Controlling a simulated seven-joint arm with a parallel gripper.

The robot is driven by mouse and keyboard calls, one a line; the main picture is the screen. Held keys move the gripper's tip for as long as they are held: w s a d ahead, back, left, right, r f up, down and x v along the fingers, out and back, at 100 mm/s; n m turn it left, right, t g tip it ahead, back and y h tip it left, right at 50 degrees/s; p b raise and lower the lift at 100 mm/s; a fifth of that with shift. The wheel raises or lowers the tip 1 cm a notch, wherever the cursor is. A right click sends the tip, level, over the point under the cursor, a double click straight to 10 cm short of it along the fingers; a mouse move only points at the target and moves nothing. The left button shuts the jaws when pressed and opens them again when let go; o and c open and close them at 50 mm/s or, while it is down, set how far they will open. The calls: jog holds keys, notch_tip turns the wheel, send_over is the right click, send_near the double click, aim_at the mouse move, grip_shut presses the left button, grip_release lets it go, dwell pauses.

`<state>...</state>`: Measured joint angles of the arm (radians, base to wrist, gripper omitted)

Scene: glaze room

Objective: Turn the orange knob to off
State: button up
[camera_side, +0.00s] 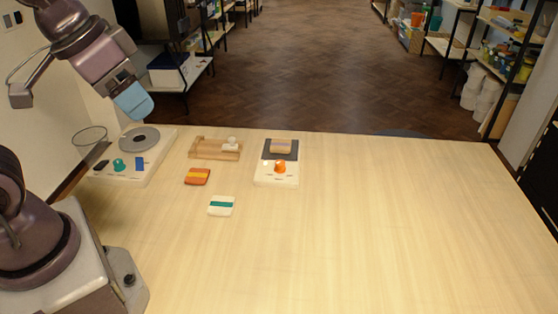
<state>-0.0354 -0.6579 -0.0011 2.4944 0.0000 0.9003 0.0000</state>
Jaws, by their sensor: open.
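The orange knob (280,167) stands on a small white panel (276,181) near the middle of the table's far half. A white spot and small dark marks show on the panel, too small to read, and I cannot tell the knob's setting. My gripper (134,104), with a light blue end, is raised at the upper left, well apart from the orange knob. It is open and nothing shows in it.
A white unit (154,162) at the left carries a grey disc (138,139), a green knob (119,165) and a blue piece (139,164). The table's right side is clear.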

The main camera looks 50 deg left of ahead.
jog(key=w+a+f+g+h, duration=0.1)
jog(key=w+a+f+g, duration=0.2)
jog(key=w+f, duration=0.6)
jog(key=m+t+h, duration=0.1)
jog(key=m+t, duration=0.1)
jog(key=m, duration=0.4)
send_near(280, 162)
jog(key=x, duration=0.9)
jog(key=shift+f, duration=0.1)
jog(key=c, duration=0.9)
